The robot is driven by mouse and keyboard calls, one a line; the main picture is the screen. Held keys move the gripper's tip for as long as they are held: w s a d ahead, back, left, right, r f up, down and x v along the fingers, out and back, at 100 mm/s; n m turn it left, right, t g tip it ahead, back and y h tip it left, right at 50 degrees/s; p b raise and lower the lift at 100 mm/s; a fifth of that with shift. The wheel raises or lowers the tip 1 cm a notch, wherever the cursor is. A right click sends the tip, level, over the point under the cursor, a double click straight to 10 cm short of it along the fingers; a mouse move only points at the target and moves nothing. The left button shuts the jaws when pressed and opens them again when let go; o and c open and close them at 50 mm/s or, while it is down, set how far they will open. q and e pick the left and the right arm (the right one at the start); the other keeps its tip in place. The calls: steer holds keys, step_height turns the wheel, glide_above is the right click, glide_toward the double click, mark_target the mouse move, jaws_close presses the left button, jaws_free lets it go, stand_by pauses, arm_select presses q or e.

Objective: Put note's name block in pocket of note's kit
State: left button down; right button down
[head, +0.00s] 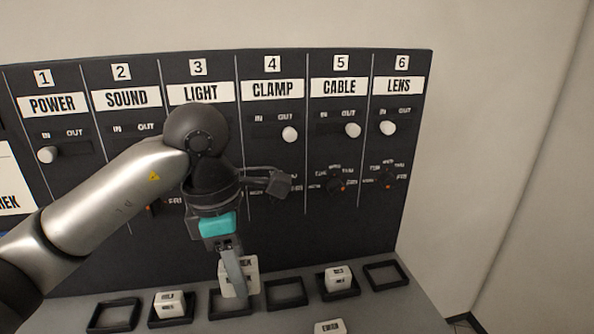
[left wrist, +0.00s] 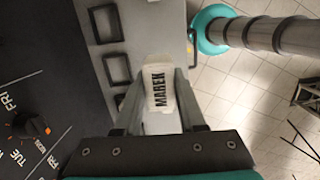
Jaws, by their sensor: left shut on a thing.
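My left gripper (head: 236,272) is shut on a white name block (head: 250,278), holding it by its sides. In the left wrist view the block (left wrist: 159,92) reads MAREK. In the head view it is over or close behind the third pocket (head: 213,308), under the LIGHT column; I cannot tell whether it touches the pocket. A white note (head: 10,185) is cut off at the left edge; only the end of a name, like "REK", shows. Its kit line is out of view. My right gripper is not in view.
Pockets one (head: 92,320), four (head: 285,303) and six (head: 386,286) look empty. White blocks sit in pockets two (head: 169,303) and five (head: 339,277). Another block (head: 330,327) lies at the ledge front. The dark panel (head: 330,230) with sliders and knobs rises behind.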

arm_select(q)
steer(key=s+a+f+m+b, duration=0.1)
steer(key=f+m+b, duration=0.2)
steer(key=m, duration=0.3)
steer(key=s+a+f+m+g+b, duration=0.1)
steer(key=s+f+m+b, duration=0.1)
steer(key=f+m, duration=0.4)
steer(key=s+a+f+m+y+b, duration=0.1)
steer(key=f+m+b, duration=0.4)
steer(key=m, duration=0.1)
steer(key=shift+s+a+f+m+g, duration=0.25)
steer(key=shift+s+a+m+g, duration=0.05)
steer(key=shift+a+g, duration=0.1)
steer(key=shift+s+a+f+m+b, duration=0.1)
steer(key=shift+s+f+m+b, duration=0.1)
steer(key=shift+f+m+b, duration=0.25)
steer(key=shift+s+a+f+m+b, duration=0.1)
steer(key=shift+s+f+m, duration=0.1)
steer(key=shift+m, duration=0.45)
steer(key=shift+s, duration=0.1)
